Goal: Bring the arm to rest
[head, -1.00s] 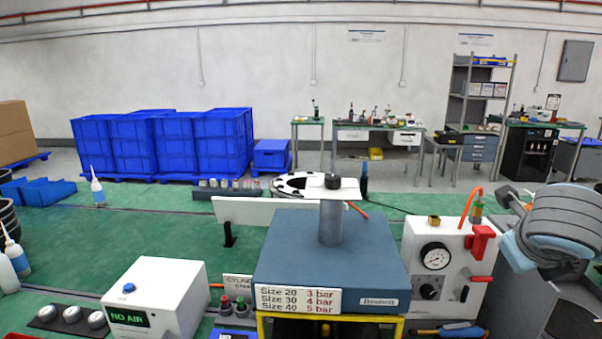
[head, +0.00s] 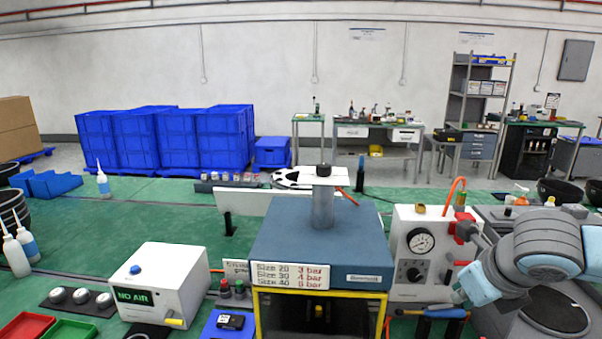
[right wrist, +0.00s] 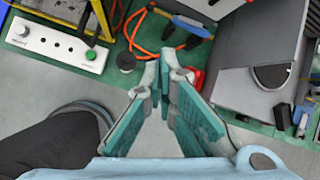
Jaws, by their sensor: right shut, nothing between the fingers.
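My right arm, grey with light-blue bands, comes in at the right of the head view. My right gripper (head: 457,297) is low beside the white gauge panel and mostly hidden by the arm's own links. In the right wrist view the two fingers of my right gripper (right wrist: 164,58) meet at their tips, with teal pads and nothing between them. A grey box (right wrist: 250,90) lies to the right of the fingertips in that view. My left arm and gripper are not in view.
The gauge panel (head: 408,285) and the blue press-like block (head: 285,245) stand left of my right arm. A white NO AIR box (head: 180,275) is further left. Pliers (right wrist: 190,30) and an orange cable (right wrist: 133,30) lie beyond the fingertips. Grey floor shows below the table edge.

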